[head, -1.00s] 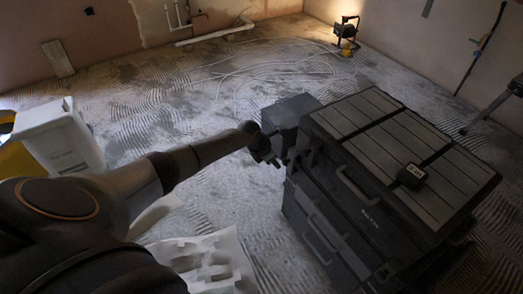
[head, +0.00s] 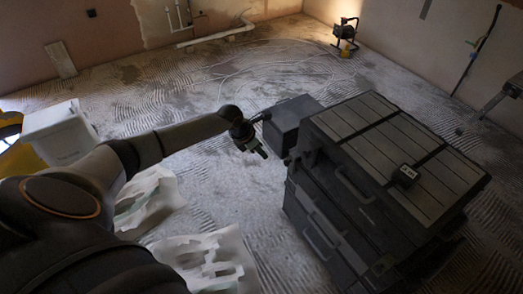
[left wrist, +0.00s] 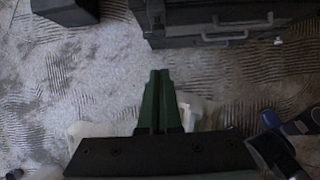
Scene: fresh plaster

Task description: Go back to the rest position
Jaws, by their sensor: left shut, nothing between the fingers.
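My left gripper (head: 254,147) hangs at the end of my left arm in the head view, over the floor and just left of the dark tool chest (head: 372,190). In the left wrist view its two green fingers (left wrist: 160,76) are closed together, with nothing between them. They point toward the bare floor in front of the chest (left wrist: 220,28), apart from it. My right gripper does not show in the head view.
A small dark box (head: 291,122) stands against the chest's far left side. A white bucket (head: 60,133) stands at left. White sheets (head: 208,262) lie on the floor. A work lamp (head: 345,34) stands far back.

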